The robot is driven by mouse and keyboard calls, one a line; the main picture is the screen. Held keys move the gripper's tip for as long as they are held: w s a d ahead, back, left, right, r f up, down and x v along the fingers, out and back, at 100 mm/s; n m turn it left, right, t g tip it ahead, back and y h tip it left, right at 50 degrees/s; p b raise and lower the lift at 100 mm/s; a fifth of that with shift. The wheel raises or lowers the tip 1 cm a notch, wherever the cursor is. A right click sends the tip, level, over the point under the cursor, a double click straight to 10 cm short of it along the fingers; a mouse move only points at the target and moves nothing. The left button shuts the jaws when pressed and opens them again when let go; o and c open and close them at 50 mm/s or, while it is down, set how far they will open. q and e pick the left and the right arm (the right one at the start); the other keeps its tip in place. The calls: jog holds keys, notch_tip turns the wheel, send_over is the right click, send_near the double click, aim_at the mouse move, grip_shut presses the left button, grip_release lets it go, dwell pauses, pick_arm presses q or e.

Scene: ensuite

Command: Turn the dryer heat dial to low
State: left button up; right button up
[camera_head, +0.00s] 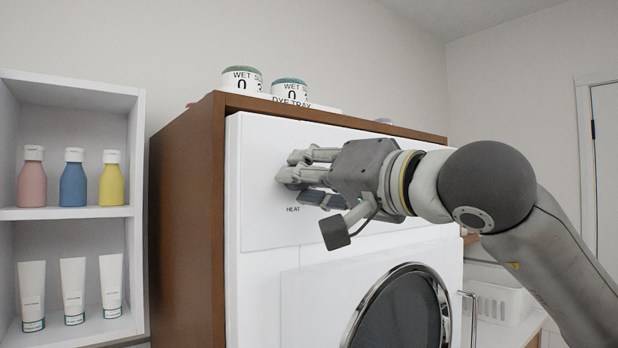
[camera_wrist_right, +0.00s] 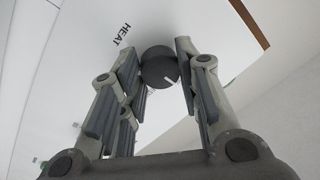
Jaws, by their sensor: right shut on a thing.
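The white dryer (camera_head: 265,255) stands in a brown wooden surround, with a "HEAT" label on its upper panel. The heat dial (camera_wrist_right: 160,68) is a dark round knob with a white pointer line, seen in the right wrist view beside the HEAT label (camera_wrist_right: 122,35). In the head view the dial is hidden behind my right gripper. My right gripper (camera_head: 290,170) reaches to the panel from the right. In the right wrist view its fingers (camera_wrist_right: 162,75) are on both sides of the dial, shut on it. The pointer line points toward the right finger. My left gripper is not in view.
The dryer's round door (camera_head: 405,310) is below the panel. Two labelled jars (camera_head: 242,80) (camera_head: 290,91) stand on top. An open shelf (camera_head: 75,212) with coloured bottles and white tubes is at the left. A white basket (camera_head: 497,300) sits at the right behind my arm.

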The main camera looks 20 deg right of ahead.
jog(key=o, duration=1)
jog(key=shift+o, duration=0.2)
jog(key=v, duration=1.2)
